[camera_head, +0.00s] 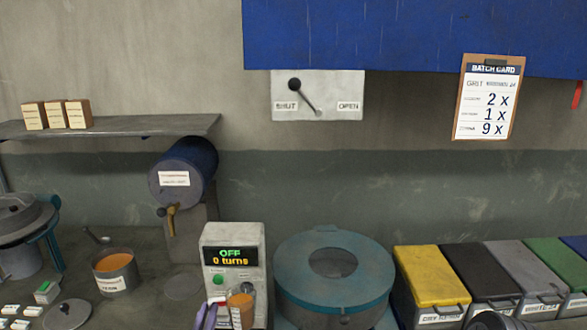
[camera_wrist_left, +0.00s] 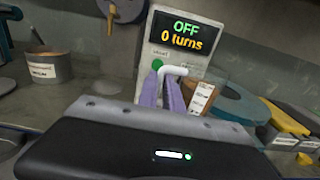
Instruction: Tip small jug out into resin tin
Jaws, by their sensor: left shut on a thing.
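The small jug (camera_head: 241,308) stands in front of the control box at the bottom of the head view, roughly upright, with orange content at its top. My left gripper (camera_head: 209,314), with purple fingers, is at its left side. In the left wrist view the purple fingers (camera_wrist_left: 171,92) are shut on the jug's pale handle, and the brown labelled jug (camera_wrist_left: 203,97) shows just right of them. The resin tin (camera_head: 116,278), grey with a white label and orange inside, stands open to the left, apart from the jug. It also shows in the wrist view (camera_wrist_left: 50,68).
The control box (camera_head: 232,262) reads OFF and 0 turns. A blue drum with a brass tap (camera_head: 171,220) is behind, between tin and box. A round teal machine (camera_head: 296,300) and lidded bins (camera_head: 432,275) stand right. A loose lid (camera_head: 66,314) lies front left.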

